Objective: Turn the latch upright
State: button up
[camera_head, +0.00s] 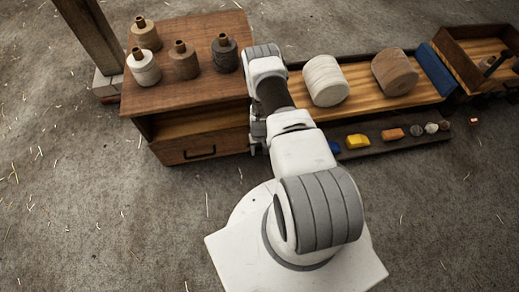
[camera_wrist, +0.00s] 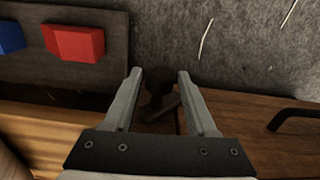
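A dark brown latch (camera_wrist: 160,104) shows between my fingers in the wrist view, at the edge of the wooden cabinet. It looks like a knob with a short bar lying at a slant, not upright; its lower part is in shadow. My gripper (camera_wrist: 159,75) is open, with one finger on each side of the latch and a gap on both sides. I cannot tell whether either finger touches it. In the head view my arm hides the latch and most of the gripper, at the cabinet's right front corner.
The cabinet (camera_head: 200,89) carries several spools and has a drawer with a black handle (camera_head: 200,153). To its right a shelf holds a white coil (camera_head: 325,80) and a brown coil (camera_head: 394,72). A dark board bears coloured pieces, including a red block (camera_wrist: 74,42). The floor in front is open.

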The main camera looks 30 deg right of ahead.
grip_shut()
jog(key=shift+a+h, duration=0.15)
jog(key=shift+h, duration=0.35)
jog(key=h, duration=0.1)
jog(key=g+h, duration=0.1)
jog(key=h, duration=0.1)
jog(key=shift+w+a+f, duration=0.1)
jog(key=shift+w+a, duration=0.05)
jog(key=shift+a, duration=0.15)
jog(key=shift+a+f+g+h, duration=0.15)
jog(key=shift+g+h, duration=0.55)
jog(key=shift+h, duration=1.7)
jog(key=shift+o, duration=1.7)
grip_release()
jog(key=shift+a, duration=0.1)
